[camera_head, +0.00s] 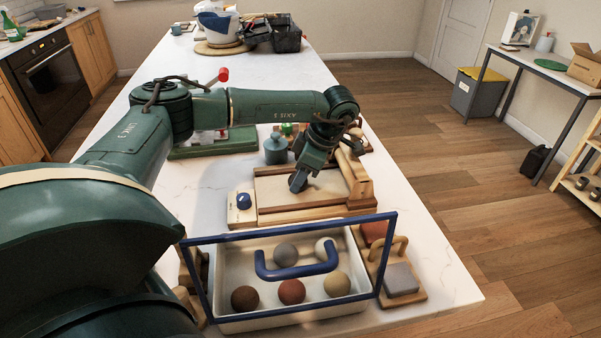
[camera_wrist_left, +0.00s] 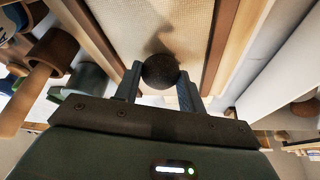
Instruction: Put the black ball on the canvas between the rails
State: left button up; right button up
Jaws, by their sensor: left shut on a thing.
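The black ball (camera_wrist_left: 160,71) is held between the two fingertips of my left gripper (camera_wrist_left: 158,84), as the left wrist view shows. In the head view my left gripper (camera_head: 298,184) points down over the pale canvas (camera_head: 270,190) of a wooden board. The canvas also shows in the left wrist view (camera_wrist_left: 140,25), with a wooden rail along each side and a shadow on it beyond the ball. I cannot tell whether the ball touches the canvas. The ball is hidden behind the gripper in the head view. My right gripper is not in view.
A white tray (camera_head: 262,321) with several coloured balls stands in front of the board. A blue frame with a handle (camera_head: 297,271) is over it.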

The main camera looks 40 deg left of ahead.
pick_arm(q)
jog(key=shift+f, duration=0.15)
jog(key=o, duration=1)
jog(key=v, duration=1.2)
jog(key=shift+r+b, duration=0.2)
jog(key=shift+b, duration=0.25)
